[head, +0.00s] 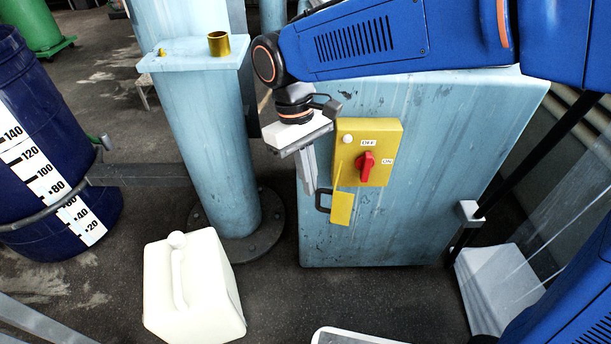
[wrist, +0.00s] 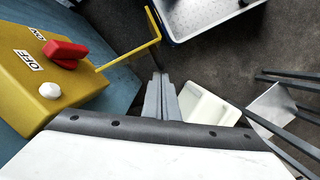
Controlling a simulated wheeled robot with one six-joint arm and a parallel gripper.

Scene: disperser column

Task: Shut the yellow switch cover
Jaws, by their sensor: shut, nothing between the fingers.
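The yellow switch box (head: 381,135) is on the front of the light blue cabinet, with a red rotary knob (head: 366,164) and a white button (head: 348,139). In the wrist view the cover (wrist: 130,53) shows nearly edge-on, jutting out from the box (wrist: 40,85).
The light blue cabinet (head: 430,210) stands behind the box. A light blue column (head: 210,150) is to its left. A blue drum (head: 40,150) stands far left.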

